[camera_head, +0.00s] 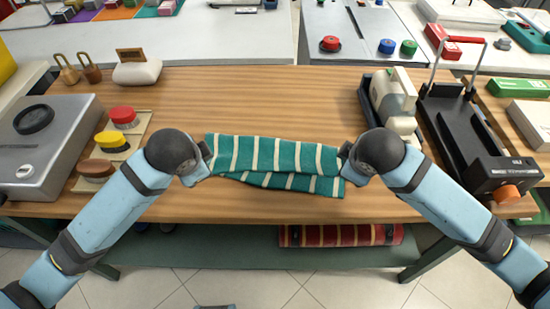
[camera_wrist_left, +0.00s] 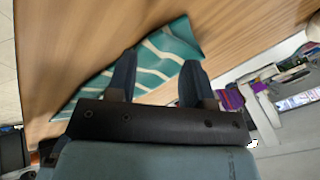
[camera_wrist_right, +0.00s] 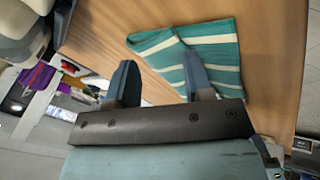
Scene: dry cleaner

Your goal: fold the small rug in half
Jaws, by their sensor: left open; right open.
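The small rug (camera_head: 272,156) is green with white stripes and lies on the wooden table. It is folded over, with the upper layer slightly askew and a strip of the lower layer showing along the near edge. My left gripper (camera_head: 203,161) is at the rug's left end, and my right gripper (camera_head: 346,160) is at its right end. In the left wrist view the open fingers (camera_wrist_left: 158,80) are over the rug (camera_wrist_left: 165,60). In the right wrist view the open fingers (camera_wrist_right: 160,82) are beside a corner of the rug (camera_wrist_right: 205,52). Neither gripper holds it.
A grey device (camera_head: 45,150) and several colored-lid jars (camera_head: 110,142) stand at left. A cream machine (camera_head: 393,97) and a black press (camera_head: 465,135) stand at right. A red striped roll (camera_head: 340,235) lies on the shelf below. The table behind the rug is clear.

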